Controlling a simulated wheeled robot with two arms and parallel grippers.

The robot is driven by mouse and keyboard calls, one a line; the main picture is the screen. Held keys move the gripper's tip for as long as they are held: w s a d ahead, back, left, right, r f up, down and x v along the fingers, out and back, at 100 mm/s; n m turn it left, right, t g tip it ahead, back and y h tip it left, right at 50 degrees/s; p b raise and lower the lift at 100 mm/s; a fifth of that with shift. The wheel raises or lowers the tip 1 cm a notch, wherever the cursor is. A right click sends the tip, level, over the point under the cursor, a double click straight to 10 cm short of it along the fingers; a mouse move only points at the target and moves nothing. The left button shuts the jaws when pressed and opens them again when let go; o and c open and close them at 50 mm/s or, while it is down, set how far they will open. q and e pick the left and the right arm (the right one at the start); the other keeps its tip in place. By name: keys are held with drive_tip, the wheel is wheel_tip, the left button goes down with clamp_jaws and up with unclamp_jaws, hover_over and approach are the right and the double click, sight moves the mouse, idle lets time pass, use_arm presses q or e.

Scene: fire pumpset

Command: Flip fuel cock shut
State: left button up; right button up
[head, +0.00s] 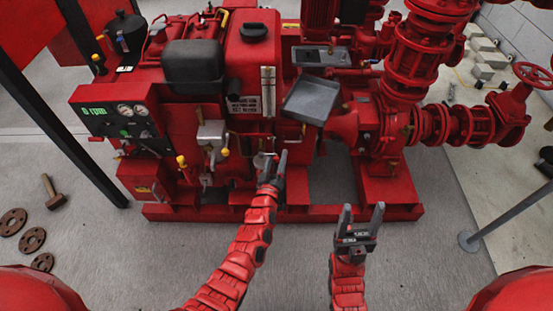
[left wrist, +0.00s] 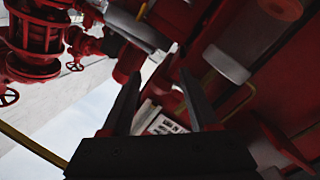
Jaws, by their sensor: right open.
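The red pumpset engine (head: 236,160) stands in front of me. I cannot tell for certain which fitting is the fuel cock. Small yellow-tipped levers (head: 181,161) and (head: 224,152) show on the engine's front, left of my left gripper. My left gripper (head: 275,161) is raised close to the engine front, under the warning plate, with its fingers apart and nothing seen between them. In the left wrist view its two dark fingers (left wrist: 158,82) are spread, with red machinery beyond. My right gripper (head: 362,212) is open and empty in front of the red base frame.
A control panel (head: 118,117) with gauges is at the engine's left. A grey tray-like cover (head: 311,100) juts out right of the warning plate (head: 244,106). Red pipework (head: 440,125) stands at right. A hammer (head: 53,192) and rusty flanges (head: 32,239) lie on the floor at left.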

use_arm(q)
clamp_jaws()
drive_tip(key=shift+w+m+p, duration=0.1)
drive_tip(key=shift+m+p, duration=0.2)
drive_tip(key=shift+f, duration=0.1)
drive_tip(key=shift+o, duration=0.5)
unclamp_jaws()
